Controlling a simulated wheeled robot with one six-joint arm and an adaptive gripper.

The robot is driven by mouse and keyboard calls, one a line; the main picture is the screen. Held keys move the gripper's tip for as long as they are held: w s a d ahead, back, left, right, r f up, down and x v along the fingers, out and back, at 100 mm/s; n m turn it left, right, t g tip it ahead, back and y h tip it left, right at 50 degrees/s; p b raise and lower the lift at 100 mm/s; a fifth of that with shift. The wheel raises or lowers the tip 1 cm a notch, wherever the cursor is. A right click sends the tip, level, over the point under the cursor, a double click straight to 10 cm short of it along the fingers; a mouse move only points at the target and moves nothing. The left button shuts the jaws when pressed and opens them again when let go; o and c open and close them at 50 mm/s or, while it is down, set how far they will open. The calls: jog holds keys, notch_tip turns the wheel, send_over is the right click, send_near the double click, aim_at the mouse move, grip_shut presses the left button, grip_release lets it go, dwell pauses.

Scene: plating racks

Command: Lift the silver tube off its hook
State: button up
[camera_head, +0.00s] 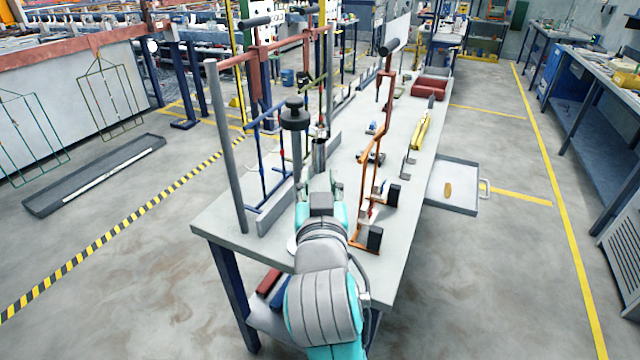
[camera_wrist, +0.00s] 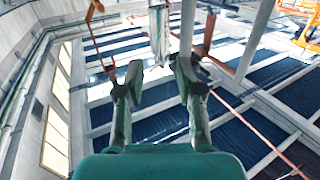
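The silver tube (camera_head: 319,155) hangs upright among the rack parts above the workbench, close beyond my gripper. In the wrist view a pale upright piece that looks like the tube (camera_wrist: 158,38) shows beyond the gap between my fingers. My gripper (camera_head: 322,188) is low over the bench, with the tube just above and beyond it in the picture. In the wrist view my gripper (camera_wrist: 160,70) has its two fingers apart with nothing between the tips. The hook at the tube's top cannot be made out clearly.
A grey post with a black cap (camera_head: 294,140) stands just left of the tube. A taller grey post (camera_head: 228,150) and a blue rack (camera_head: 270,175) are further left. An orange stand (camera_head: 367,190) is at right on the workbench (camera_head: 222,226). A tray (camera_head: 455,178) juts out right.

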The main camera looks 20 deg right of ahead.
aim_at(321, 150)
jog(key=x, duration=1)
jog(key=shift+w+f, duration=0.1)
jog(key=shift+w, duration=0.1)
grip_shut()
jog(key=c, duration=0.5)
grip_release()
grip_shut()
jog(key=shift+s+d+r, duration=0.15)
jog(key=shift+d+r, duration=0.05)
jog(key=shift+r, duration=0.3)
jog(key=shift+s+d+r, duration=0.35)
